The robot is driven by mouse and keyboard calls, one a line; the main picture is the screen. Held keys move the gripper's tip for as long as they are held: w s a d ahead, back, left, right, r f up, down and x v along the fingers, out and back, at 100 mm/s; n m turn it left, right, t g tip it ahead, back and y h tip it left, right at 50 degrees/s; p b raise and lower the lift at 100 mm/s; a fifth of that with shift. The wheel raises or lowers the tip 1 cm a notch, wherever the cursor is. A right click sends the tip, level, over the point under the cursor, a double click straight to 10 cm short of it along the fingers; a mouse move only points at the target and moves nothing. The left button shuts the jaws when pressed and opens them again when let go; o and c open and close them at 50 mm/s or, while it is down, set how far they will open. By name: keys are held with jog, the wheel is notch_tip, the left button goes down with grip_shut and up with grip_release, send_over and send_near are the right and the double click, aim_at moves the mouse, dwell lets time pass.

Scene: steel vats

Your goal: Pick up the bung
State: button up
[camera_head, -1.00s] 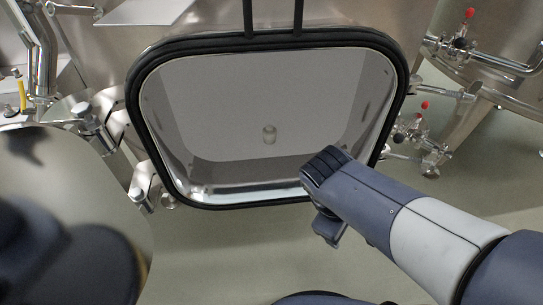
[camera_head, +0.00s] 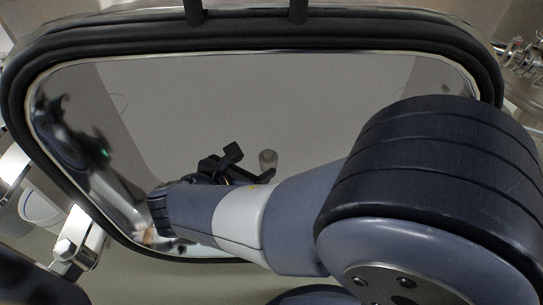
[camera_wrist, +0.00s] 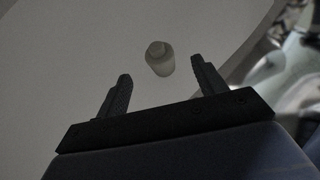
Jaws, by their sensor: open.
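The bung (camera_head: 267,160) is a small pale, stepped cylinder inside the steel vat, seen through the vat's open hatch. In the wrist view the bung (camera_wrist: 160,59) lies on the grey inner surface, just beyond and between my two fingertips. My gripper (camera_head: 222,160) reaches in through the hatch and is just left of the bung in the head view. In the wrist view my gripper (camera_wrist: 158,82) is open with nothing between its fingers. I cannot tell how far the bung is beyond the tips.
The hatch's black-edged rim (camera_head: 330,38) surrounds my arm, which passes close over its lower edge. Steel hinge fittings (camera_head: 75,238) stand at the lower left. Pipes and valves (camera_head: 520,58) show at the right. The vat's inside around the bung looks clear.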

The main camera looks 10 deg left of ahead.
aim_at(266, 155)
jog(key=b+x, duration=0.1)
jog(key=x, duration=0.1)
jog(key=b+x, duration=0.1)
jog(key=x, duration=0.5)
jog(key=shift+w+r+b, duration=0.3)
jog(key=shift+b, duration=0.1)
jog(key=shift+c, duration=0.5)
jog(key=c, duration=1)
